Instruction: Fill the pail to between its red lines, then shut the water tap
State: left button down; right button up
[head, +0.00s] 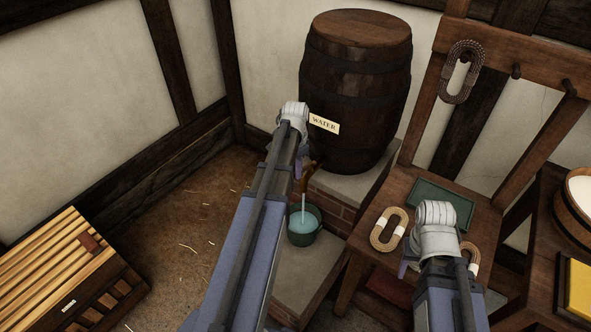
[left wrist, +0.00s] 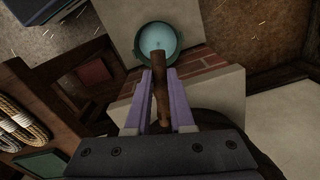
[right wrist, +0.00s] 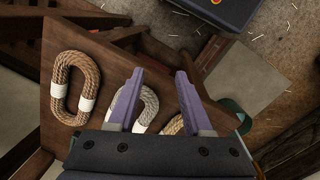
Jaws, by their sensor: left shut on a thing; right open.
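The dark barrel (head: 355,100) with a WATER sign (head: 324,123) stands on a brick-fronted ledge. Its brown wooden tap (left wrist: 160,88) is between my left gripper's purple fingers. My left gripper (left wrist: 160,76) is shut on the tap; in the head view its wrist and arm hide most of the tap. A pale stream (head: 303,204) falls into the green pail (head: 302,238), which stands on a stone slab below. Blue water (left wrist: 157,42) shows inside the pail; I cannot make out the red lines. My right gripper (right wrist: 160,72) is open and empty above the rope bench.
The wooden bench (head: 373,262) holds several rope coils (head: 388,230) and a green mat (head: 440,203). Another coil (head: 463,72) hangs from a rail peg. A wooden tub (head: 579,195) and yellow item (head: 578,286) are at right. A slatted wooden box (head: 70,270) stands left. The straw-strewn floor between is clear.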

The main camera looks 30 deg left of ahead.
pick_arm(q)
jog(key=shift+a, duration=0.1)
dwell(0.3)
jog(key=shift+w+a+m, duration=0.3)
jog(key=shift+a+m, duration=0.15)
jog(key=shift+m, duration=0.55)
jog(key=shift+w+a+m, duration=0.35)
jog(key=shift+a+m, duration=0.05)
jog(key=shift+m, duration=0.6)
jog(key=shift+w+a+m, duration=0.3)
jog(key=shift+a+m, duration=0.15)
jog(key=shift+m, duration=0.55)
jog(key=c, duration=0.8)
grip_release()
jog(key=shift+r, duration=0.1)
notch_tip(320, 180, up, 8)
jog(key=p, duration=0.7)
jog(key=shift+p, duration=0.4)
